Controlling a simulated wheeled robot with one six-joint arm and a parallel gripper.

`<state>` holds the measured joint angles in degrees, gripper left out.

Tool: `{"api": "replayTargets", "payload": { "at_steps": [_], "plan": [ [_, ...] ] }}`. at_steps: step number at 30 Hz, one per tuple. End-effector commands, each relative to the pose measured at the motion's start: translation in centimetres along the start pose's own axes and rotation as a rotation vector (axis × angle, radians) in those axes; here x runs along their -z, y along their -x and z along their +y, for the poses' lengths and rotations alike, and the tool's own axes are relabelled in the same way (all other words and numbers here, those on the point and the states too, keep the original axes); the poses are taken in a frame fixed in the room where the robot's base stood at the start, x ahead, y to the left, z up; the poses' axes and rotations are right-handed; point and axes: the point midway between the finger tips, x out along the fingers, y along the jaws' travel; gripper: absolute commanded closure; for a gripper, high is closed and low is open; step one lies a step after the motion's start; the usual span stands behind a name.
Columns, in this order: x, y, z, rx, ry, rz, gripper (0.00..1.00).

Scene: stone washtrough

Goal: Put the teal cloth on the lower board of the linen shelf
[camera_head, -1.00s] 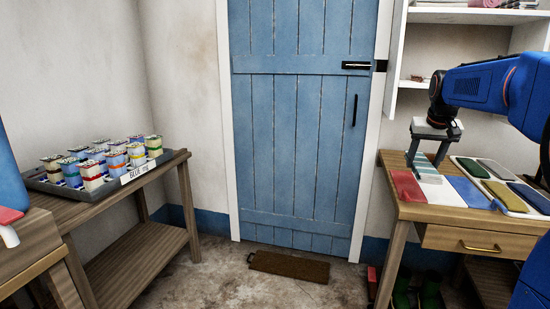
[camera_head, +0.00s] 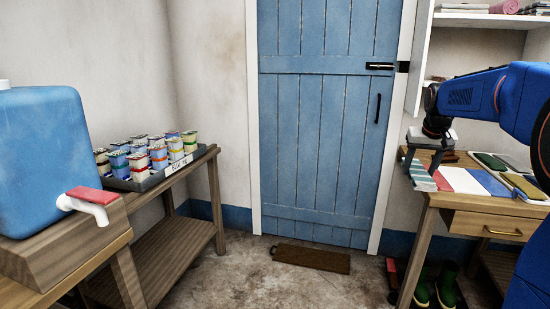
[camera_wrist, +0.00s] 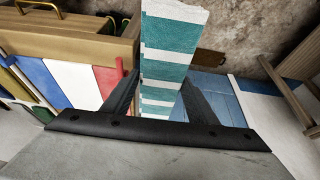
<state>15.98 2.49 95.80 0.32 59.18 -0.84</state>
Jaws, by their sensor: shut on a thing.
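The teal cloth, striped teal and white (camera_head: 421,178), hangs from my gripper (camera_head: 428,158) at the left end of the wooden table. In the wrist view the cloth (camera_wrist: 172,45) lies between the two fingers of my gripper (camera_wrist: 158,95), which are shut on it, and it sticks out beyond them. The white linen shelf (camera_head: 478,20) is on the wall at upper right, above and behind my gripper. Folded linens lie on its upper board. My arm hides much of its lower part, so the lower board shows only in part.
The table (camera_head: 470,207) bears flat red, white and blue pieces and a tray with coloured pieces. At left are a blue water container (camera_head: 45,150) with a tap and a tray of tins (camera_head: 150,180). A blue door (camera_head: 320,130) stands behind clear floor with a mat (camera_head: 311,257).

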Motion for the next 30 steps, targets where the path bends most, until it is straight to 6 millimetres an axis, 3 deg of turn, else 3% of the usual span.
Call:
{"api": "replayTargets", "payload": {
  "at_steps": [11,20,30],
  "plan": [
    [-0.1,-9.0,-2.4,0.013,0.031,-0.006,0.71],
    [-2.4,-22.2,-6.4,0.032,0.079,-0.008,0.71],
    [-9.1,-36.3,-11.2,0.056,0.139,-0.009,0.71]
  ]
}}
